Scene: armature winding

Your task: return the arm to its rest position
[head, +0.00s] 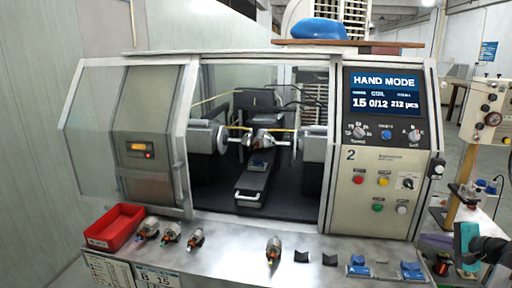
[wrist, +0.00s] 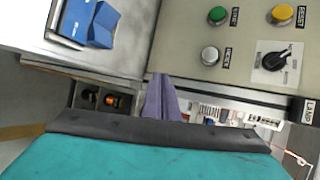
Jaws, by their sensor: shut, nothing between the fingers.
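My gripper shows in the wrist view (wrist: 161,90), its two purple fingers together and nothing between them. Its teal body fills the bottom of that view. In the head view part of my arm, with a teal piece, is at the lower right edge, beside the front ledge and clear of the winding machine (head: 156,103). The fingertips are hard to make out there. In the wrist view the fingers point toward the edge of the machine's control panel (wrist: 180,30); I cannot tell the gap.
Black V-blocks (head: 301,256) and blue blocks (head: 411,271) sit to the right. An armature (head: 262,138) is inside the machine. The screen (head: 385,94) reads HAND MODE.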

